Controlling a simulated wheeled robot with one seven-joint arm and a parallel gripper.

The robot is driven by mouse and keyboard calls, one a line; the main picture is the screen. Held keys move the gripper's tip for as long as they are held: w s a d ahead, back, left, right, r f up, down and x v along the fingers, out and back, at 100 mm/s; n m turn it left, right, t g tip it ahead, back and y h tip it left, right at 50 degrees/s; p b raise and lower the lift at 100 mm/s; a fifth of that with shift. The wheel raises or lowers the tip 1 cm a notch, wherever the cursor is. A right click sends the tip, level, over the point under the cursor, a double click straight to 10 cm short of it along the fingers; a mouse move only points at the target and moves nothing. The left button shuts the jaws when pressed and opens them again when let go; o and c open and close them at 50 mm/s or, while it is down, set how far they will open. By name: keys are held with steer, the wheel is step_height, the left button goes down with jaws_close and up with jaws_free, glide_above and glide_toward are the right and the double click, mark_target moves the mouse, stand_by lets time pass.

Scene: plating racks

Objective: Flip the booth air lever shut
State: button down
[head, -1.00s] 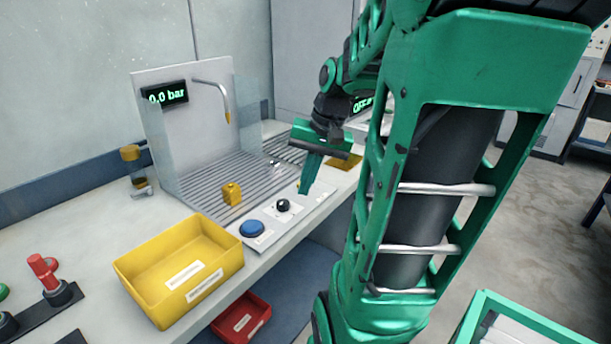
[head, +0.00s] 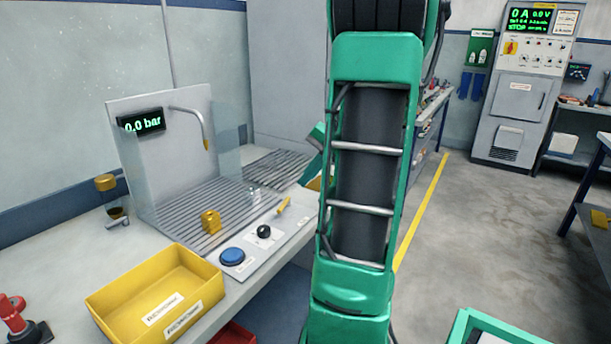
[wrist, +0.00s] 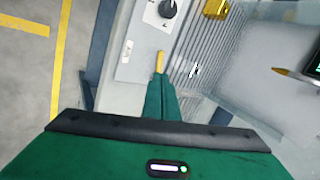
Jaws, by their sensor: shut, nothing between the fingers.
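The yellow lever (head: 284,206) stands on the light control panel at the front of the air booth, right of a black knob (head: 264,232). It also shows in the wrist view (wrist: 160,62), just beyond my fingertips. My gripper (wrist: 160,80) is shut and empty, its green fingers pointing at the lever. I cannot tell whether they touch it. In the head view my arm hides most of the gripper, with only a green part showing above and right of the lever.
A blue button (head: 232,257) is left of the knob. A yellow block (head: 210,221) sits on the slatted booth floor (head: 180,215). A yellow bin (head: 150,300) stands at the bench front. A clear shield is at the booth's right side. Open floor lies to the right.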

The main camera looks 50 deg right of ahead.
mark_target(283, 206)
steer(key=x, duration=1)
